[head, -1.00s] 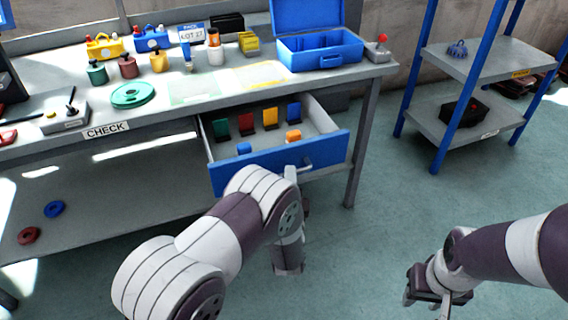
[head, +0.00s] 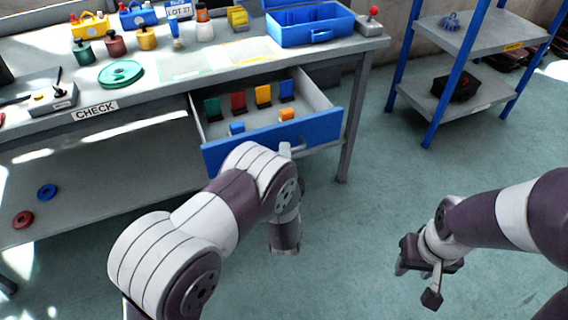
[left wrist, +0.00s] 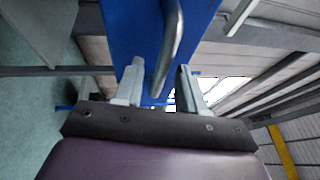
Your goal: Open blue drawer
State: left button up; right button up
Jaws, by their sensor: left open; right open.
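The blue drawer (head: 225,154) under the workbench is pulled out, and its inside shows in the head view. Its blue front fills the top middle of the left wrist view (left wrist: 137,35). The metal handle (left wrist: 172,40) stands out from that front. My left gripper (left wrist: 159,70) is open at the handle, a finger to each side; I cannot tell whether they touch it. In the head view my own left arm hides most of that gripper. My right gripper (head: 416,284) is open and empty over the floor at the right, away from the drawer.
The workbench (head: 150,97) carries bottles, a green ring and an open blue toolbox (head: 309,37). A blue-posted shelf (head: 470,47) stands at the right. Floor between is clear.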

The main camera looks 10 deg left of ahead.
pick_arm(q)
jog(key=p+v, duration=0.1)
jog(key=v, duration=1.1)
jog(key=shift+s+p, duration=0.25)
jog(key=shift+p, duration=0.15)
